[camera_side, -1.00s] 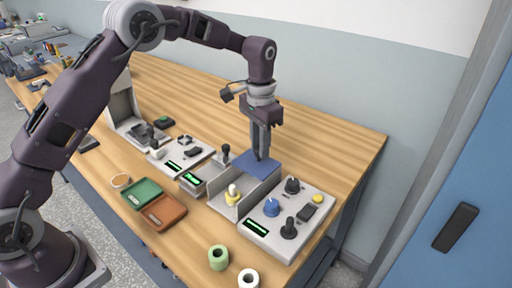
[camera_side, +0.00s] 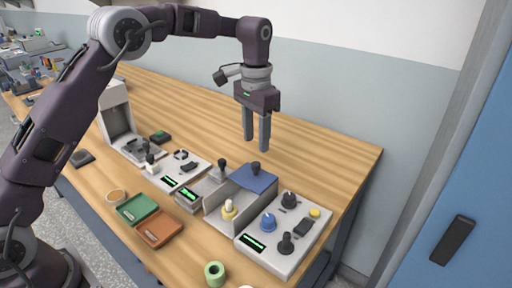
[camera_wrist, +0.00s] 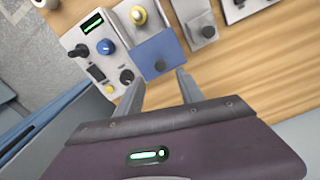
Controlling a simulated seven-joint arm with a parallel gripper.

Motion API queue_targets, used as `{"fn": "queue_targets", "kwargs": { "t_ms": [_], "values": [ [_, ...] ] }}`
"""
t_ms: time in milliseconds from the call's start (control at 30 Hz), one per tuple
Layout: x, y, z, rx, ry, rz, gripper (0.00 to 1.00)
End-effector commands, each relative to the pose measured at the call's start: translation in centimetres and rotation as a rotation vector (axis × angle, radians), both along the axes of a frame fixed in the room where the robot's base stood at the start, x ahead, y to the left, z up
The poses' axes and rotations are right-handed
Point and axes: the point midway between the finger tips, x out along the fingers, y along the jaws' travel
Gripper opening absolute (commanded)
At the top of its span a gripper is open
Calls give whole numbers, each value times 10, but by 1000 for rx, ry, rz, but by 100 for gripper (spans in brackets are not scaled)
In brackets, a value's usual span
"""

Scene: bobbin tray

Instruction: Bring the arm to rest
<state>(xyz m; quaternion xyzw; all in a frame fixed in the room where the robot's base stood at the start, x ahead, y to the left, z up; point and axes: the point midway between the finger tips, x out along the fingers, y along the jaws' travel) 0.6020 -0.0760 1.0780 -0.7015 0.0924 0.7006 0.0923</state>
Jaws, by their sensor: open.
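My gripper (camera_side: 256,148) hangs fingers down above the wooden table, behind the blue-lidded box, clear of everything. Its two fingers are apart with nothing between them; they also show in the wrist view (camera_wrist: 155,92). The blue lid (camera_side: 262,180) with its dark knob (camera_side: 256,168) lies just in front of and below the fingers; it also shows in the wrist view (camera_wrist: 155,50).
A control panel (camera_side: 262,264) with knobs stands at the front right. Other devices (camera_side: 172,170), a green tray (camera_side: 138,203), a brown tray (camera_side: 162,232) and a green bobbin (camera_side: 214,272) stand leftward and in front. The table's back strip (camera_side: 330,165) is clear.

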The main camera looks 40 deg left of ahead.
Motion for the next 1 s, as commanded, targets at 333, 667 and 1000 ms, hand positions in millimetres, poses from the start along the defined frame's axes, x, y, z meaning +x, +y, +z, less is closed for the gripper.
{"fn": "queue_targets", "kwargs": {
  "t_ms": [333, 667, 1000],
  "values": [
    [-14, 3, 25, -2, -31, 15, 45],
    [-210, 23, 132, -34, -307, 161, 45],
    [-341, 29, 84, -64, -484, 254, 45]
  ]
}}
